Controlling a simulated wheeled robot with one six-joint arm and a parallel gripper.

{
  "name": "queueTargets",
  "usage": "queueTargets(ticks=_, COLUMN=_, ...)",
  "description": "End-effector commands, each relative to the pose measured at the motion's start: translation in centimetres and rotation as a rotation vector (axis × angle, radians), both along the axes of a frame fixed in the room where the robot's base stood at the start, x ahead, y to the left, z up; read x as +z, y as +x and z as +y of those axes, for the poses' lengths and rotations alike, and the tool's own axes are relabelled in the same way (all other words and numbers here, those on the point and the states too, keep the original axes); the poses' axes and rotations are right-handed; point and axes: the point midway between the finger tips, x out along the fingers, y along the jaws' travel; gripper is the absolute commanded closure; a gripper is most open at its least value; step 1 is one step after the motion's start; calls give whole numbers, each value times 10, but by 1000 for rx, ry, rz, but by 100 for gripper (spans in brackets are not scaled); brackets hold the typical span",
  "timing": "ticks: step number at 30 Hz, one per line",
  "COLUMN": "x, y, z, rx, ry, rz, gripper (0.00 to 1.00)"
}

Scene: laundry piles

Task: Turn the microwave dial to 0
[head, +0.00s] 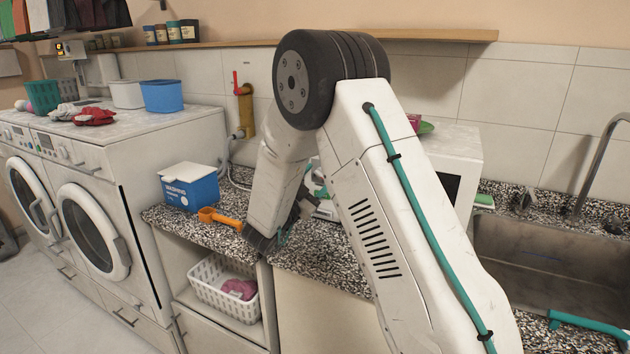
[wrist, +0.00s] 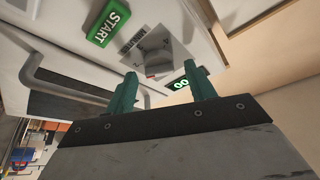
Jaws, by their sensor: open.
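The white microwave (head: 462,148) stands on the speckled counter in the head view, mostly hidden behind my arm. In the wrist view its front (wrist: 62,28) appears tilted, with a green START button (wrist: 108,23), a grey dial (wrist: 158,64) on a grey plate, and a small display (wrist: 181,83) with green digits that look like zeros. My gripper (wrist: 162,84) is open, its two green fingers spread apart. The dial shows just beyond and between the fingertips; I cannot tell whether they touch it. The dial's pointer setting is not readable.
A blue washing box (head: 190,188) and an orange scoop (head: 220,217) lie on the counter (head: 318,262) left of my arm. A sink (head: 545,270) is at the right. Washing machines (head: 95,190) stand at the left. The microwave's door handle (wrist: 62,92) projects beside the panel.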

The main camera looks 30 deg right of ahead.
Motion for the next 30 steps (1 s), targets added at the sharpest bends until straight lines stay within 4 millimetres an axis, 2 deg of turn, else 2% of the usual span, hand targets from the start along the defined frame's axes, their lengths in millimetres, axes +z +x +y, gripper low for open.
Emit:
queueTargets(ticks=6, x=0, y=0, z=0, rx=0, ry=1, rz=0, gripper=45)
queueTargets(ticks=7, x=0, y=0, z=0, rx=0, ry=1, rz=0, gripper=51)
queueTargets(ticks=11, x=0, y=0, z=0, rx=0, ry=1, rz=0, gripper=87)
queueTargets(ticks=12, x=0, y=0, z=0, rx=0, ry=1, rz=0, gripper=90)
queueTargets(ticks=22, x=0, y=0, z=-1, rx=0, ry=-19, rz=30, gripper=90)
queueTargets(ticks=30, x=-1, y=-1, z=-1, rx=1, ry=-105, rz=162, gripper=90)
